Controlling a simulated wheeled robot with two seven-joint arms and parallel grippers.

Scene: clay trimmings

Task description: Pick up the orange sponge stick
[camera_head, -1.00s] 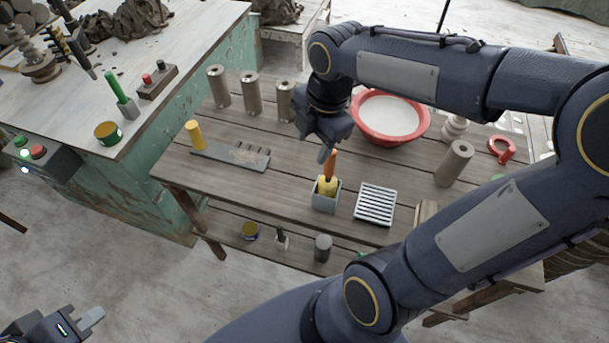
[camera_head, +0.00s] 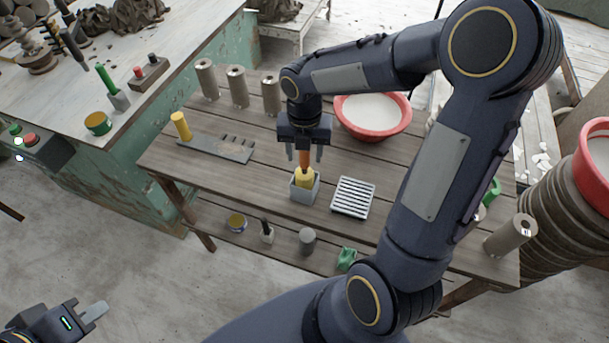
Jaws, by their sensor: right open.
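The orange sponge stick (camera_head: 304,160) stands upright in a small grey square holder (camera_head: 304,192) on the wooden table. Its yellow sponge end (camera_head: 304,178) sits in the holder's mouth and its orange handle points up. My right gripper (camera_head: 304,155) is directly above the holder, pointing down. Its two fingers are apart, one on each side of the handle in this view, with gaps showing. The top of the handle is hidden against the gripper body. My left gripper (camera_head: 93,312) is at the lower left, far from the stick; its finger gap is unclear.
A white slatted rack (camera_head: 352,198) is just right of the holder. A red basin (camera_head: 373,115) stands behind it. Several clay cylinders (camera_head: 238,87) line the back left. A lower shelf holds small items.

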